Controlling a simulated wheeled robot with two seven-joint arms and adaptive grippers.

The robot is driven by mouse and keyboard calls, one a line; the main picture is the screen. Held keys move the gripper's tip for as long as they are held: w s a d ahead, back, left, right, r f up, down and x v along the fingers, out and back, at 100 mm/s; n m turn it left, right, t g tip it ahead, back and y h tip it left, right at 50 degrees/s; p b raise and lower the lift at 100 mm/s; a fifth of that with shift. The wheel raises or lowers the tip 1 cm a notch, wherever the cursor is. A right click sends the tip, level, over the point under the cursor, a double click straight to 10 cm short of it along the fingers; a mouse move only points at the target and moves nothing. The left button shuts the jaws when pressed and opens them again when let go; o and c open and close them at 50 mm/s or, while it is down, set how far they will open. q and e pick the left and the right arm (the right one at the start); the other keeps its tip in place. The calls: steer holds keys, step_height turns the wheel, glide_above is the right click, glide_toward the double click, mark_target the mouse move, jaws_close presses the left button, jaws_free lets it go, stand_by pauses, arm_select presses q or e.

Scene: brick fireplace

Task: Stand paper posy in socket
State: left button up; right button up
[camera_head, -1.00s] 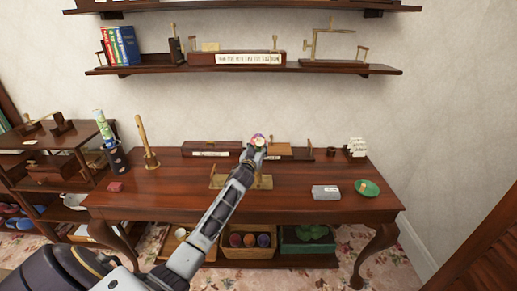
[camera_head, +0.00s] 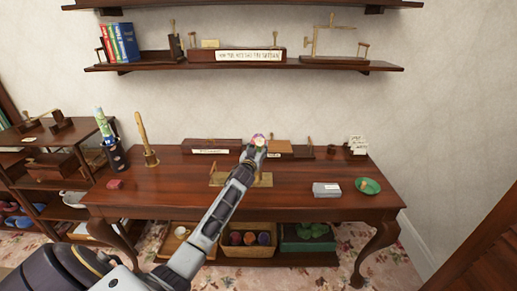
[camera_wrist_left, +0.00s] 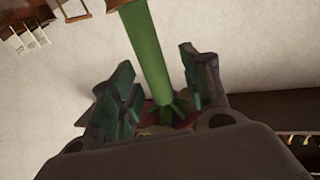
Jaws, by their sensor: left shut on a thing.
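The paper posy (camera_head: 258,139) shows as a small pink and white head at the tip of my left gripper (camera_head: 254,152), above the back middle of the desk. In the left wrist view its thick green stem (camera_wrist_left: 143,45) runs between the two fingers of my left gripper (camera_wrist_left: 157,85), which is shut on it. A brass plate-like fixture (camera_head: 264,180) lies on the desk below, partly hidden by my arm. I cannot tell for sure which thing is the socket. My right gripper is not in view.
Low wooden boxes (camera_head: 212,146) line the back.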

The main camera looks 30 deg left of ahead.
arm_select(q)
steer(key=shift+f+b, duration=0.45)
steer(key=shift+f, duration=0.25)
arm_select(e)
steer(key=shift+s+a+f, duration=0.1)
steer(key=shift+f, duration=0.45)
arm_select(q)
steer(key=o, duration=1.1)
steer(key=shift+s+d, duration=0.15)
steer(key=shift+s, duration=0.15)
steer(key=shift+s+d, duration=0.15)
steer(key=shift+s, duration=0.55)
steer(key=shift+v, duration=2.95)
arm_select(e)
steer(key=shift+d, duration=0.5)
arm_select(q)
steer(key=shift+r, duration=0.1)
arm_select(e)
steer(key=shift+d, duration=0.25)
arm_select(q)
steer(key=shift+r, duration=0.1)
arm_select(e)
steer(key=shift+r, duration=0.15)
